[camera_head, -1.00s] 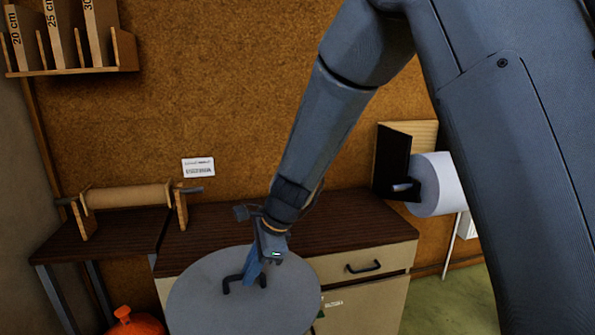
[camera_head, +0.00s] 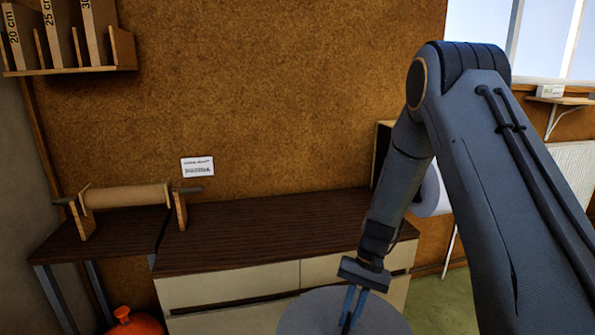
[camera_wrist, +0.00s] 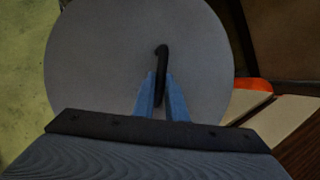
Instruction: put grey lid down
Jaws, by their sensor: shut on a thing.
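The grey lid (camera_head: 310,316) is a round flat disc with a dark handle, at the bottom of the head view and partly cut off by its edge. My gripper (camera_head: 354,305) is above the lid with its blue fingers on the handle. In the wrist view the lid (camera_wrist: 95,60) fills much of the picture. There the blue fingers (camera_wrist: 160,92) are shut on the dark handle (camera_wrist: 161,56). The lid hangs in front of the cabinet. What lies directly under it is hidden.
A cabinet with a bare dark wooden top (camera_head: 260,230) and pale drawers (camera_head: 225,285) stands behind the lid. A roll on a wooden stand (camera_head: 125,197) is on the left bench. An orange object (camera_head: 133,322) is on the floor at lower left. A white roll (camera_head: 428,192) is behind my arm.

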